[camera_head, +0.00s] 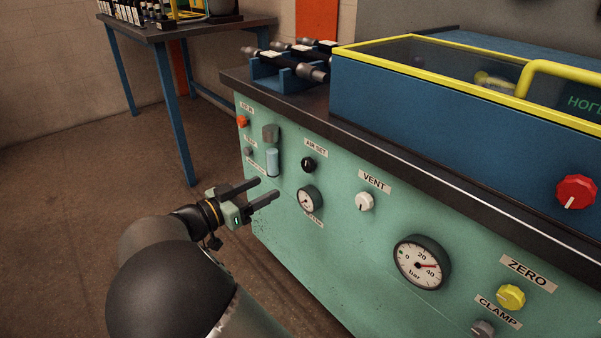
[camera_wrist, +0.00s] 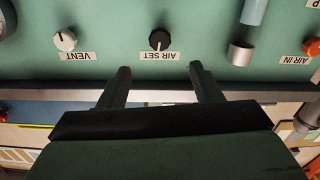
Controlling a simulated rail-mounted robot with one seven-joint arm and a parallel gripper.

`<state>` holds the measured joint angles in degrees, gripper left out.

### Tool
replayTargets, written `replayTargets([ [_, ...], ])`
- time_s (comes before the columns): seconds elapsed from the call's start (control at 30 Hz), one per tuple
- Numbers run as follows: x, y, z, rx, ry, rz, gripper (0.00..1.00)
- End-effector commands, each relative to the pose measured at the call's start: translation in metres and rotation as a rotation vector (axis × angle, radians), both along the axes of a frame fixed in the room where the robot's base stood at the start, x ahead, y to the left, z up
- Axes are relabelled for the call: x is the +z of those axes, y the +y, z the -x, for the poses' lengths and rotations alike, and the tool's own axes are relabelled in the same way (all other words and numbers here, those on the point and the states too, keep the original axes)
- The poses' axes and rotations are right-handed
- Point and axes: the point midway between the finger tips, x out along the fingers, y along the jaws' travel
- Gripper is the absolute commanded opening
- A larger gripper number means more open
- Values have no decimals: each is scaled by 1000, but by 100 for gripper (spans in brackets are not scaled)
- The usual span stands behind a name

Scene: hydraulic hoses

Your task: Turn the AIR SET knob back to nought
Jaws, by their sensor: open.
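The AIR SET knob (camera_head: 308,164) is small, round and black, on the green front panel just below its label (camera_head: 316,147). In the wrist view, which shows the panel upside down, the knob (camera_wrist: 160,39) sits above the gap between my fingers, with a thin light pointer line on it. I cannot read its exact setting. My gripper (camera_head: 268,188) is open and empty, in front of the panel and to the left of the knob in the head view. In the wrist view my gripper (camera_wrist: 159,68) has nothing between its fingers and is apart from the knob.
A small gauge (camera_head: 309,199) is below the knob. The white VENT knob (camera_head: 365,201) and large bar gauge (camera_head: 421,262) are to the right. A clear-blue cylinder (camera_head: 272,162) and orange AIR IN fitting (camera_head: 242,121) are left. A dark worktop edge (camera_head: 400,157) runs above.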

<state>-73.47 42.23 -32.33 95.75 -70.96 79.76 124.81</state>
Motion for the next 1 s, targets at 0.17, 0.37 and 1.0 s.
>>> replayTargets([
  [0.17, -3, -32, -28, -5, 2, 1, 59],
  [0.37, -2, -62, -57, -4, 2, 1, 59],
  [1.0, 0, -91, -85, 0, 4, 1, 59],
])
